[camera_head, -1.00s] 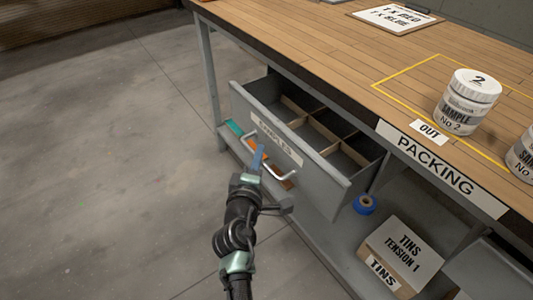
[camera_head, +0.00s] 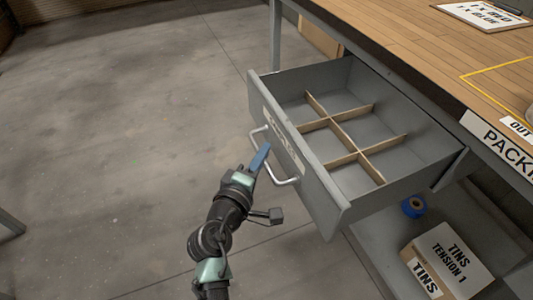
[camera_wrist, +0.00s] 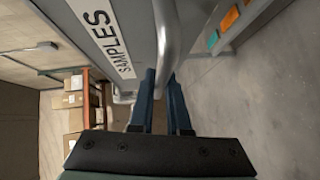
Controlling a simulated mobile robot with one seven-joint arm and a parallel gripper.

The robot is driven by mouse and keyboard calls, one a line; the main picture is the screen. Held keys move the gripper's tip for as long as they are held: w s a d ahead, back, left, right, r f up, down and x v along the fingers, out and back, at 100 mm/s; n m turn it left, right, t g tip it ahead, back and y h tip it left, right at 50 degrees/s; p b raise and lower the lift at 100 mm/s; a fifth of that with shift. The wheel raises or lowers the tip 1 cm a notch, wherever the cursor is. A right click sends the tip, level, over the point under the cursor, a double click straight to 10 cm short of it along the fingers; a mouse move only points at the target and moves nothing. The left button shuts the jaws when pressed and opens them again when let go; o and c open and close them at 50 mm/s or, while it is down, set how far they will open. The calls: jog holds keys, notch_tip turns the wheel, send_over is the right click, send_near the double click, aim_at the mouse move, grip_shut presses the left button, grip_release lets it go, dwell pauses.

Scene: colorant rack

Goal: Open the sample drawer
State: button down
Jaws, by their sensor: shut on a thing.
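The grey sample drawer (camera_head: 322,193) is pulled well out from under the wooden workbench in the head view. Its inside is split by thin wooden dividers (camera_head: 341,134) into several compartments, and those I can see are empty. A metal bar handle (camera_head: 285,180) runs across its front, below a white label. The label (camera_wrist: 101,36) reads SAMPLES in the wrist view. My gripper (camera_head: 260,158) is at the drawer front, shut on the handle. In the wrist view its blue fingers (camera_wrist: 161,88) are at the handle bar (camera_wrist: 167,35).
The workbench (camera_head: 400,45) stands on the right, with a sign board (camera_head: 482,15) on top. A blue tape roll (camera_head: 413,206) and a TINS box (camera_head: 446,262) sit on the lower shelf. The concrete floor (camera_head: 130,130) on the left is clear.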

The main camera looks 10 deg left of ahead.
jog(key=c, duration=0.9)
grip_release()
jog(key=s+a+r+p, duration=0.2)
jog(key=s, duration=1)
jog(key=shift+s, duration=0.4)
